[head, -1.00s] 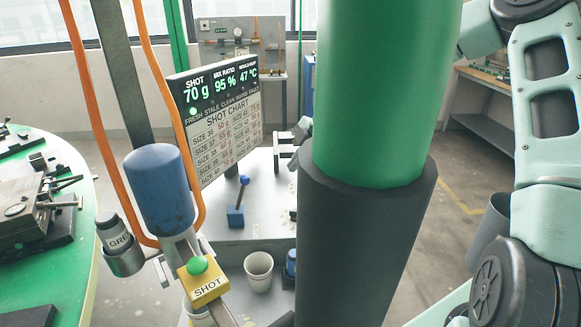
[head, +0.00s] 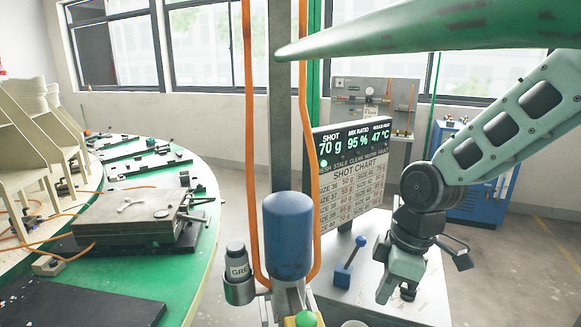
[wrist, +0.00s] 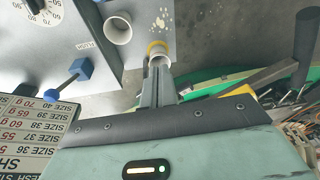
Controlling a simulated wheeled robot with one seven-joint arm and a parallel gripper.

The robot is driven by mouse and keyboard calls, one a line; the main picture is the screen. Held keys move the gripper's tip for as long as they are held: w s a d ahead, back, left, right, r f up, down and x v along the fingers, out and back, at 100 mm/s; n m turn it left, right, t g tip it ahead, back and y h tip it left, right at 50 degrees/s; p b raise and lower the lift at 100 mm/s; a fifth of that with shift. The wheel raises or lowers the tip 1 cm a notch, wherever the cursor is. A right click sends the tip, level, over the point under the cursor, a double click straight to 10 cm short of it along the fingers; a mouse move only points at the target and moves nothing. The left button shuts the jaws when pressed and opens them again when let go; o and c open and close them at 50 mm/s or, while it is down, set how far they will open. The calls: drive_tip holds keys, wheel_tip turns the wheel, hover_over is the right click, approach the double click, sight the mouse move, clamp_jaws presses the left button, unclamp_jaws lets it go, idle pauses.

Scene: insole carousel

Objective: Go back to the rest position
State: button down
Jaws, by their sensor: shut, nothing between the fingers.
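In the head view, my gripper (head: 402,282) hangs at the lower right, at the end of my pale green arm. It is over the grey machine table, in front of the shot chart board (head: 352,185). Its fingers are small in this view and partly hidden by its body. In the wrist view, my gripper (wrist: 157,88) points toward a pale cup (wrist: 160,58) seen beyond it. The fingers are shut with nothing held between them.
A blue cylinder (head: 288,235) with orange hoses stands at the front centre. A blue-knobbed lever (head: 347,262) is left of my gripper. A green round table (head: 205,215) with a metal mould (head: 130,215) is at left. Another cup (wrist: 118,28) shows in the wrist view.

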drive_tip(key=s+a+r+m+h, duration=0.1)
drive_tip(key=s+r+m, duration=0.1)
drive_tip(key=s, duration=0.7)
drive_tip(key=s+a+r+m, duration=0.1)
drive_tip(key=s+m, duration=0.3)
drive_tip(key=s, duration=0.6)
drive_tip(key=shift+s+a+r+m+h, duration=0.15)
drive_tip(key=shift+a+r+m+h, duration=0.25)
drive_tip(key=shift+r, duration=0.15)
idle(1.4)
